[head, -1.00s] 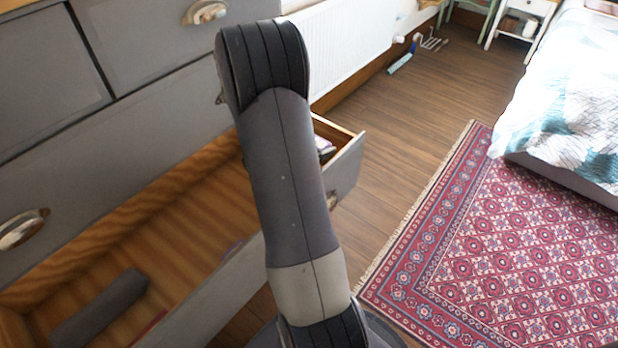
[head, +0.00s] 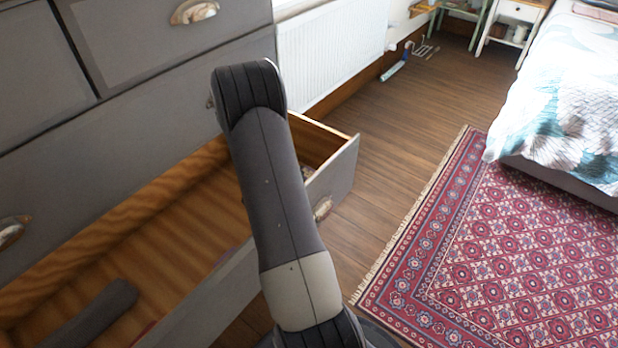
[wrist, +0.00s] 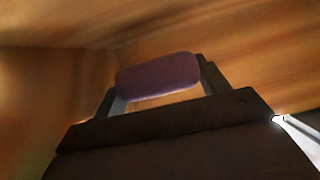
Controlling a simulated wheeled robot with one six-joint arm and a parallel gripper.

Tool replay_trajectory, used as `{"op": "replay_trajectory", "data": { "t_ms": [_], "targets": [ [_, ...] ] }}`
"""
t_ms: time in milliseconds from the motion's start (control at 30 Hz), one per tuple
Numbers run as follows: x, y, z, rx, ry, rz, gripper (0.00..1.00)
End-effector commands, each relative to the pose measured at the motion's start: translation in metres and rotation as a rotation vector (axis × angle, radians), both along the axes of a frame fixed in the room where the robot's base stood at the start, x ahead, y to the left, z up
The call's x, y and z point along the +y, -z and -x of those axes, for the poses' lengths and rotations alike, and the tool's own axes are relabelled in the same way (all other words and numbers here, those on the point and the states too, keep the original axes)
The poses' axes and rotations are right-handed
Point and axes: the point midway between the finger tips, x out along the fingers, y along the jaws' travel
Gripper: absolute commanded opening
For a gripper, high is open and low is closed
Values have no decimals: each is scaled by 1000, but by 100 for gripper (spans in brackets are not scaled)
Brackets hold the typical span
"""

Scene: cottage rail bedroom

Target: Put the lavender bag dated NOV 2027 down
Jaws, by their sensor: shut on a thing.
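The lavender bag (wrist: 157,70) is a small purple padded shape in the wrist view. My gripper (wrist: 160,84) is shut on it, with a finger at each end. Wooden surfaces, blurred and close, surround it, like the inside of the drawer. No date can be read on the bag. Whether the bag touches the drawer floor I cannot tell.
A dark grey rolled thing (head: 88,318) lies in the drawer's near left part. A small unclear thing (head: 306,172) shows at its right end. A radiator (head: 335,58) stands beyond the dresser. A red patterned rug (head: 500,265) and a bed (head: 560,110) are at right.

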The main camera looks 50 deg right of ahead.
Motion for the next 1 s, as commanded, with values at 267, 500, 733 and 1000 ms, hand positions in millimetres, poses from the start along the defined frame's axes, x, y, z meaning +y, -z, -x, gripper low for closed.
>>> {"op": "replay_trajectory", "data": {
  "t_ms": [267,500,733,1000],
  "targets": [
    [0,9,0,1,0,0,49],
    [0,12,0,1,0,0,49],
    [0,12,0,1,0,-1,89],
    [0,12,0,2,0,-1,92]
  ]
}}
